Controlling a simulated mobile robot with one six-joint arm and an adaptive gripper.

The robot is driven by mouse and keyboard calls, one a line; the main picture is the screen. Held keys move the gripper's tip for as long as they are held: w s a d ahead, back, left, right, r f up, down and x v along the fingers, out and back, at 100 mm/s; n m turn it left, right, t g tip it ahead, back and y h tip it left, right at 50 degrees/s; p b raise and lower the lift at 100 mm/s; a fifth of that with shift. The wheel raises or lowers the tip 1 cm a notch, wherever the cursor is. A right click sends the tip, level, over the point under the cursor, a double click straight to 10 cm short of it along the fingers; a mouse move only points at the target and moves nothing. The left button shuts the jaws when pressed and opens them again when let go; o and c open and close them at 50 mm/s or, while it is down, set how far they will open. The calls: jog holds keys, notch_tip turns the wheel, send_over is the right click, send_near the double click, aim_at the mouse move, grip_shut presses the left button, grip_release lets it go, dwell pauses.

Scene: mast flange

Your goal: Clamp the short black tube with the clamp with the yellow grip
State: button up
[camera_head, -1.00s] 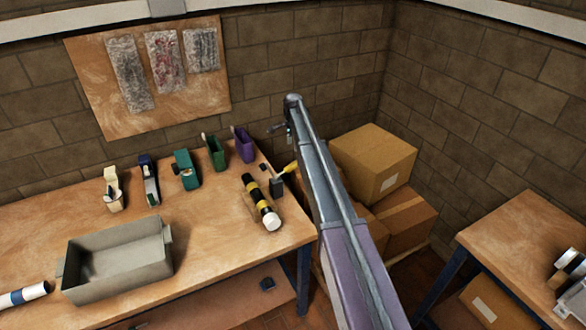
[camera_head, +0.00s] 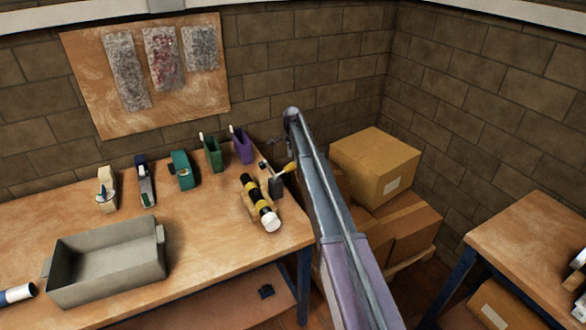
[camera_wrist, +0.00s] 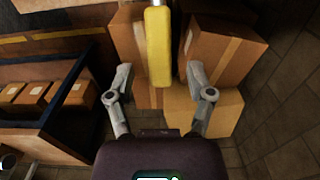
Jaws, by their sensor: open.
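The short black tube (camera_head: 259,203) has yellow bands and a white end, and lies on a wooden support near the bench's right end. The clamp (camera_head: 275,187) stands right beside it, with its yellow grip (camera_head: 289,168) slanting up to the right, close to my arm. In the wrist view the yellow grip (camera_wrist: 158,45) hangs down from the top of the picture. My gripper (camera_wrist: 160,75) is open, with one finger either side of the grip's lower end and a visible gap on both sides. My arm hides the fingers in the head view.
A grey tray (camera_head: 105,265) and a row of tape dispensers and holders, one of them purple (camera_head: 242,146), stand on the bench (camera_head: 200,250). Cardboard boxes (camera_head: 375,165) are stacked right of the bench, behind my arm. A second table (camera_head: 530,235) is at the right.

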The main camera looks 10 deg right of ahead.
aim_at(293, 163)
jog(key=shift+f+b, duration=1.25)
jog(key=shift+f, duration=0.25)
jog(key=shift+c, duration=0.2)
grip_shut()
